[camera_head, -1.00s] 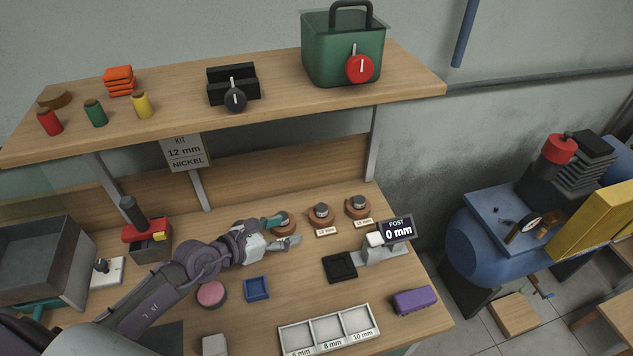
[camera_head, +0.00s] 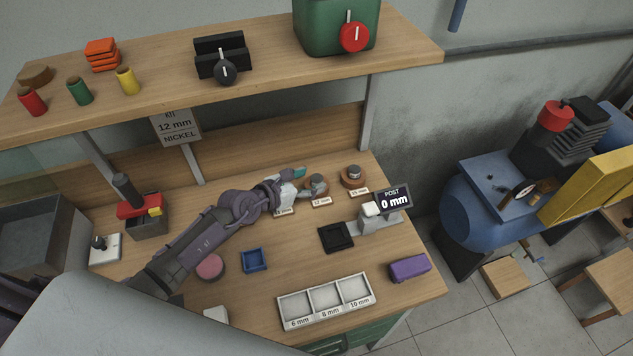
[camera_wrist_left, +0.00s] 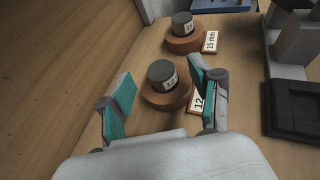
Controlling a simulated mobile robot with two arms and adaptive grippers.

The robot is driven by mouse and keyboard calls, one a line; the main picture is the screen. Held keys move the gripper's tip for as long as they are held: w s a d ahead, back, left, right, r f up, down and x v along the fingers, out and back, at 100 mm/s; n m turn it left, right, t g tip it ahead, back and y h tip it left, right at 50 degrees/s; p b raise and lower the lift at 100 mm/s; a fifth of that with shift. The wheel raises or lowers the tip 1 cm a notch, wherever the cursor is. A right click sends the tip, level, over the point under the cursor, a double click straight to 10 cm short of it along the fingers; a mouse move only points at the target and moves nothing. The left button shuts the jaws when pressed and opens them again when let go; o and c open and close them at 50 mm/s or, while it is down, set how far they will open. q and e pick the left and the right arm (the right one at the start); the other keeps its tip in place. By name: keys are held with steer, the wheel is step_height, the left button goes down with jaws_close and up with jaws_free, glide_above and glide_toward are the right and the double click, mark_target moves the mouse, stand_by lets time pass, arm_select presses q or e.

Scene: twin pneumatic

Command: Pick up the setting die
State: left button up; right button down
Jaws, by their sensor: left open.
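The near setting die (camera_wrist_left: 163,74) is a short dark grey cylinder with a pale label, upright on a round wooden base (camera_wrist_left: 168,98) beside a "12" plate (camera_wrist_left: 196,102). In the head view the die (camera_head: 318,178) shows just beyond my left fingertips. My left gripper (camera_head: 304,182) is open and empty. In the left wrist view its teal-padded fingers (camera_wrist_left: 160,80) stand apart on either side of the 12 mm die; I cannot tell whether they touch it. A second die (camera_wrist_left: 182,23) sits on its own base by a "15 mm" plate (camera_wrist_left: 211,42). My right gripper is not in view.
A post gauge reading 0 mm (camera_head: 393,199) and a black square tray (camera_head: 336,237) stand right of the dies. A three-compartment tray (camera_head: 325,300), a blue tray (camera_head: 254,260) and a purple block (camera_head: 409,268) lie nearer. A shelf (camera_head: 280,75) overhangs the back.

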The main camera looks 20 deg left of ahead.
mark_target(317, 178)
arm_select(q)
steer(key=x, duration=0.3)
steer(key=shift+w+d+f, duration=0.15)
steer(key=shift+w+f, duration=0.1)
steer(key=shift+s, duration=0.1)
steer(key=shift+r, duration=0.1)
steer(key=shift+c, duration=1.3)
jaws_close()
